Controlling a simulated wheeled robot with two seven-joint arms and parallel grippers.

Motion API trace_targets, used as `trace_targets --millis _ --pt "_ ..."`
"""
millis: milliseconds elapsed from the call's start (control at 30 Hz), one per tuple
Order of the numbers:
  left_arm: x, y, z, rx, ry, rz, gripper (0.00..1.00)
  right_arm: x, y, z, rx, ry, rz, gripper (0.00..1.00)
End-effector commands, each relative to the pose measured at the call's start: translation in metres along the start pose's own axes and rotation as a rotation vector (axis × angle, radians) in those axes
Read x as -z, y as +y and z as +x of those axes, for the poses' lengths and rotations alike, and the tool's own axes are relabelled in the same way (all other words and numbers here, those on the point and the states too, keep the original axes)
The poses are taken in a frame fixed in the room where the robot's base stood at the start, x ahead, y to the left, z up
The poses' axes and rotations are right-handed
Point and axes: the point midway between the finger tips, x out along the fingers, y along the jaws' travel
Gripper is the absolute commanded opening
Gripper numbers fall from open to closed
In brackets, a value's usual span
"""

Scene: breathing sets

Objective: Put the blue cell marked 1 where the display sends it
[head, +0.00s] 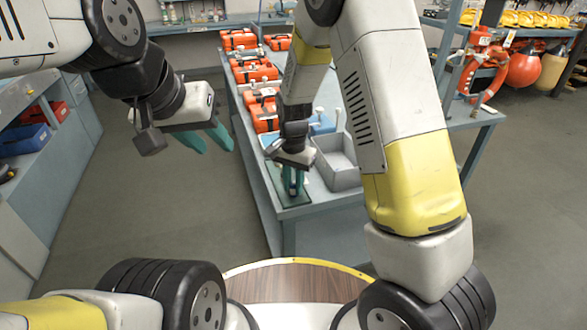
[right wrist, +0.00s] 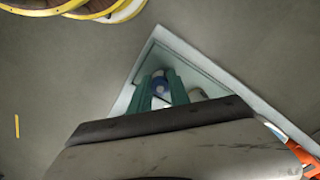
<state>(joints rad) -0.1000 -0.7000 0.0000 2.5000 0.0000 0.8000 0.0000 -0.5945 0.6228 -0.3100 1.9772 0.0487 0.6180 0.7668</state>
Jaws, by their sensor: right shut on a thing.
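My right gripper (head: 292,187) points down over a dark green mat (head: 283,198) at the near corner of the grey-blue table. My left gripper (head: 217,140) is open and empty, over the floor left of the table. I cannot make out a readable display.
A grey open bin (head: 338,172) stands right of my right gripper, with a blue thing (head: 322,124) behind it. Several orange cases (head: 255,75) line the table's left side. A red stand (head: 480,68) is on its right. Shelving (head: 40,140) is at the left; floor between is clear.

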Motion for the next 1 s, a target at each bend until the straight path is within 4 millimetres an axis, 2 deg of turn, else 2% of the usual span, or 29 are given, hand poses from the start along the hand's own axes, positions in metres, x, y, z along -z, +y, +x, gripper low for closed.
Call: trace_targets --millis 167,200,267,300,667,767,1000 --pt "0.0 0.0 0.0 0.0 0.0 0.0 0.36 0.0 0.0 0.004 -0.001 -0.001 0.0 0.0" --pt "0.0 0.0 0.0 0.0 0.0 0.0 0.36 0.0 0.0 0.003 -0.001 0.0 0.0 0.3" --pt "0.0 0.0 0.0 0.0 0.0 0.0 0.36 0.0 0.0 0.003 -0.001 0.0 -0.001 0.42" --pt "0.0 0.0 0.0 0.0 0.0 0.0 0.36 0.0 0.0 0.003 -0.001 0.0 -0.001 0.44" --pt "0.0 0.0 0.0 0.0 0.0 0.0 0.36 0.0 0.0 -0.002 0.001 0.001 -0.001 0.44" --pt "0.0 0.0 0.0 0.0 0.0 0.0 0.36 0.0 -0.001 -0.014 0.003 0.002 -0.002 0.44" --pt "0.0 0.0 0.0 0.0 0.0 0.0 0.36 0.0 -0.001 -0.066 0.005 0.003 -0.001 0.44"
